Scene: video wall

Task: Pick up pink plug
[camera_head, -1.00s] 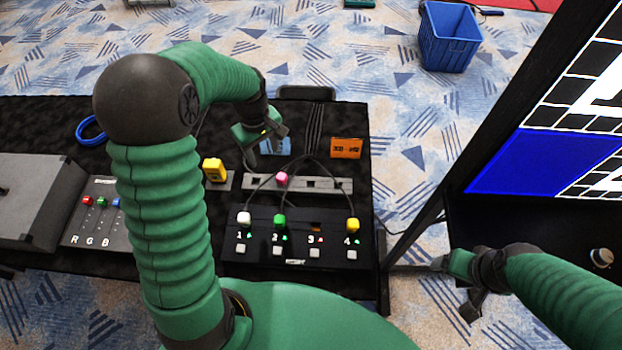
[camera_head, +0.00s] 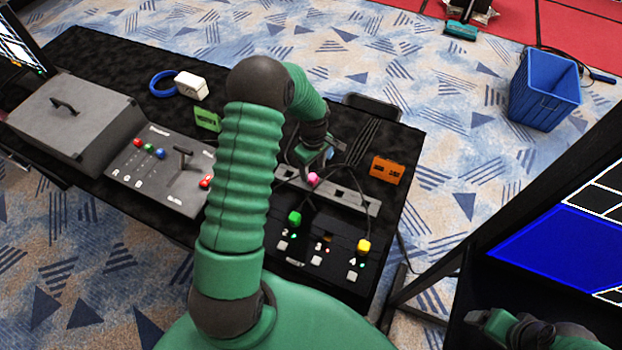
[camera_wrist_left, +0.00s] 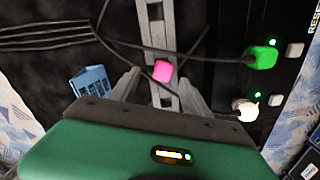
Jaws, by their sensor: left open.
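The pink plug (camera_head: 313,179) sits on the grey socket strip (camera_head: 353,198) on the black table. It also shows in the left wrist view (camera_wrist_left: 163,71), ahead of and between the fingers. My left gripper (camera_wrist_left: 160,85) is open, its two fingers spread on either side of the plug; I cannot tell whether they touch it. In the head view the left gripper (camera_head: 308,165) is just behind the plug. My right gripper (camera_head: 490,322) is at the lower right, far from the plug; its jaws are unclear.
A black box holds the green plug (camera_head: 295,217) and yellow plug (camera_head: 363,245); a white plug (camera_wrist_left: 245,109) shows in the wrist view. Dark cables arch close around the pink plug. An orange box (camera_head: 387,170) lies to the right. A blue crate (camera_head: 545,92) stands on the floor.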

